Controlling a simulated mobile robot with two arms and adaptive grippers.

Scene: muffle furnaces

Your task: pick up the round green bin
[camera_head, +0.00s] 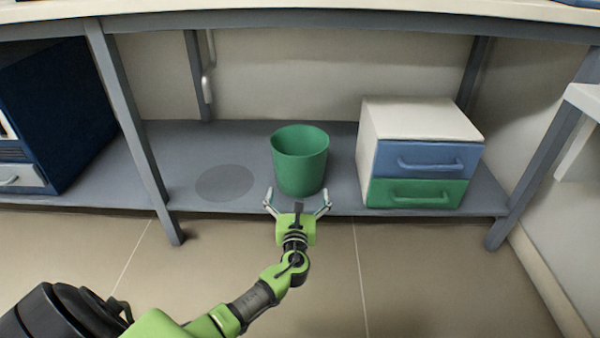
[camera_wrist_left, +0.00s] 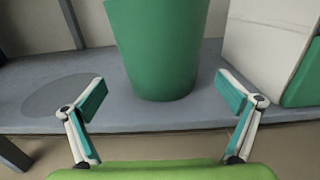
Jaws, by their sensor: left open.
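The round green bin (camera_head: 300,165) stands upright on the low grey shelf under the bench, near its front edge. It looks empty in the head view. My left gripper (camera_head: 297,199) is open just in front of the bin, its fingers spread to either side. In the left wrist view the bin (camera_wrist_left: 160,50) stands beyond the open fingertips of my left gripper (camera_wrist_left: 160,92), roughly centred between them and apart from both. The bin's top is cut off in that view. My right gripper is not in view.
The grey shelf (camera_head: 180,160) holds a white drawer unit (camera_head: 412,122) with blue and green drawers, right of the bin. A dark flat disc (camera_head: 225,183) lies to the left. Grey bench legs (camera_head: 133,125) stand at both sides. A dark blue cabinet (camera_head: 60,115) is far left.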

